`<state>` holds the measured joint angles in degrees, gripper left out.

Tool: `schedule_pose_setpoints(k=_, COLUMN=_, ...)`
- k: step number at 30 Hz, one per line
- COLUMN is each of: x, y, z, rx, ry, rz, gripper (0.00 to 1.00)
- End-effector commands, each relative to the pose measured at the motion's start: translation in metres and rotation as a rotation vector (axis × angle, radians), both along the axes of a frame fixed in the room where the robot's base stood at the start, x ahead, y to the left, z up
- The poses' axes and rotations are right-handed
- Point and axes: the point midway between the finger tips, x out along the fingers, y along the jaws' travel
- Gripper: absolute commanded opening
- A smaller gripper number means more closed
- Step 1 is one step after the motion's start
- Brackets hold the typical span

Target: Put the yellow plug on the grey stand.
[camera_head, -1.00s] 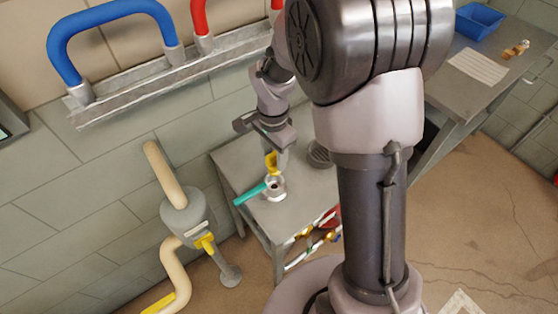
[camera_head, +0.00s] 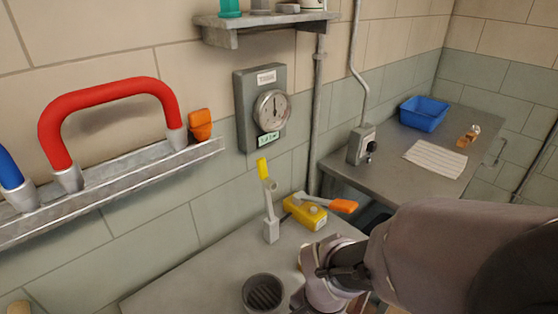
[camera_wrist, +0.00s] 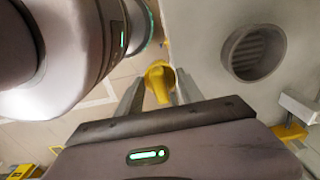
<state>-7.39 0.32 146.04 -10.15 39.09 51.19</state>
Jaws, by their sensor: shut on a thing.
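The yellow plug (camera_wrist: 158,80) is between the two fingers of my gripper (camera_wrist: 157,92) in the wrist view, and the fingers are shut on it. A round, hollow grey piece with a ribbed inside (camera_head: 264,292), which looks like the grey stand, is on the bench at the bottom of the head view. It also shows in the wrist view (camera_wrist: 254,50), to the right of the plug and apart from it. In the head view my wrist (camera_head: 330,270) is just right of this piece; the fingertips and most of the plug are hidden there.
On the bench (camera_head: 200,272), behind the grey piece, are an upright pale lever with a yellow top (camera_head: 269,205) and a yellow box (camera_head: 306,211) beside an orange-handled tool (camera_head: 344,205). A gauge (camera_head: 271,107) and a red-handled rail (camera_head: 110,102) are on the wall.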

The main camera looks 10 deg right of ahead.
Motion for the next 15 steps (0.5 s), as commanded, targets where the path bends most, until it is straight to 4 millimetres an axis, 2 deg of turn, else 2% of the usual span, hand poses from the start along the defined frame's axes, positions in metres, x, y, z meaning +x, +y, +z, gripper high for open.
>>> schedule_pose_setpoints(k=1, x=0.001, y=-0.002, z=0.012, rx=-0.001, ry=0.009, rz=-0.002, gripper=0.05)
schedule_pose_setpoints(k=3, x=0.005, y=-0.004, z=0.011, rx=0.000, ry=0.009, rz=-0.005, gripper=0.05)
schedule_pose_setpoints(k=4, x=0.017, y=-0.006, z=0.000, rx=0.001, ry=0.001, rz=-0.007, gripper=0.05)
schedule_pose_setpoints(k=6, x=0.037, y=-0.013, z=-0.007, rx=0.001, ry=-0.001, rz=-0.007, gripper=0.05)
schedule_pose_setpoints(k=12, x=0.090, y=-0.029, z=-0.014, rx=0.001, ry=-0.002, rz=-0.006, gripper=0.05)
schedule_pose_setpoints(k=15, x=0.105, y=-0.033, z=-0.014, rx=0.001, ry=-0.001, rz=-0.005, gripper=0.05)
